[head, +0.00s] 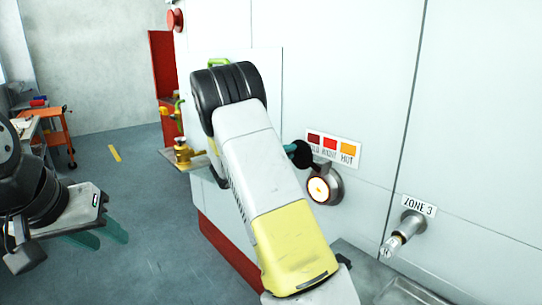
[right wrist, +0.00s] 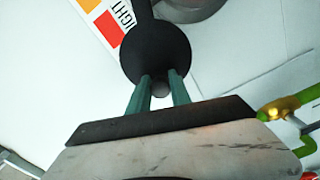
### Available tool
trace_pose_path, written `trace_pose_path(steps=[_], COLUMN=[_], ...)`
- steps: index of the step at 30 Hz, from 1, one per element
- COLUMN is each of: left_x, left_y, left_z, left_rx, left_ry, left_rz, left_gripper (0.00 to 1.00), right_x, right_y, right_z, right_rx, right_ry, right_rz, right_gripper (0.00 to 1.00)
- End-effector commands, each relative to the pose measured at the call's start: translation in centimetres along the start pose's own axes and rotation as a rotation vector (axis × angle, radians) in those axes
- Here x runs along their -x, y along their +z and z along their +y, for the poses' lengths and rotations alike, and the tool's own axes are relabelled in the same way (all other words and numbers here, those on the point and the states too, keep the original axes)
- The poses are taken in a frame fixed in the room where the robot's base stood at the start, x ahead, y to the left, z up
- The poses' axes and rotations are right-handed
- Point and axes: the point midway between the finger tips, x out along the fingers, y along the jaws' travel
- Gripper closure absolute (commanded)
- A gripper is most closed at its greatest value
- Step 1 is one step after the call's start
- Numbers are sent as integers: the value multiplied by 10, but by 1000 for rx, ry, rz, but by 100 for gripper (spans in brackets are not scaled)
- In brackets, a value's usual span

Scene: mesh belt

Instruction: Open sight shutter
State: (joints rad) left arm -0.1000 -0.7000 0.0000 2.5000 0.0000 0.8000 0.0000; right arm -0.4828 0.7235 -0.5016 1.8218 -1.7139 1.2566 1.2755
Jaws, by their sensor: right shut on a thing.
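The round metal sight port (head: 325,188) is on the white wall, and its glass glows orange-white inside the ring. My right gripper (right wrist: 159,84) is shut on the knob, with a green finger on each side of a small grey stub. In the head view my right arm hides most of that gripper. My left gripper (head: 98,234) is open and empty over the floor at left, away from the port.
A label with red and orange patches (head: 333,148) is just above the port. A ZONE 3 sign (head: 418,205) and a metal fitting (head: 403,235) are to the right. Brass and green valve parts (head: 183,152) stand left of my right arm. An orange cart (head: 52,125) is far left.

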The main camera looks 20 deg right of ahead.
Motion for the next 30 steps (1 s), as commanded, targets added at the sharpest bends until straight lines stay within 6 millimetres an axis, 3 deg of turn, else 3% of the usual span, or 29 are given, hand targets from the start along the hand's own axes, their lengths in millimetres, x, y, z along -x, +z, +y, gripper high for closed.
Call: trace_pose_path(steps=[11, 12, 15, 25, 30], left_x=[0, 0, 0, 0, 0], left_y=[0, 0, 0, 0, 0], left_z=[0, 0, 0, 0, 0], left_rx=[0, 0, 0, 0, 0], left_ry=[0, 0, 0, 0, 0], left_rz=[0, 0, 0, 0, 0], left_gripper=[64, 64, 64, 64, 64], right_x=[0, 0, 0, 2, 24], right_y=[0, 0, 0, 0, -1], right_z=[1, 1, 1, 0, 0], right_rx=[-4, -4, -4, -4, -3], right_ry=[1, 1, 0, 0, -2], right_rz=[0, 0, 0, 0, 3], right_gripper=[100, 71, 54, 54, 54])
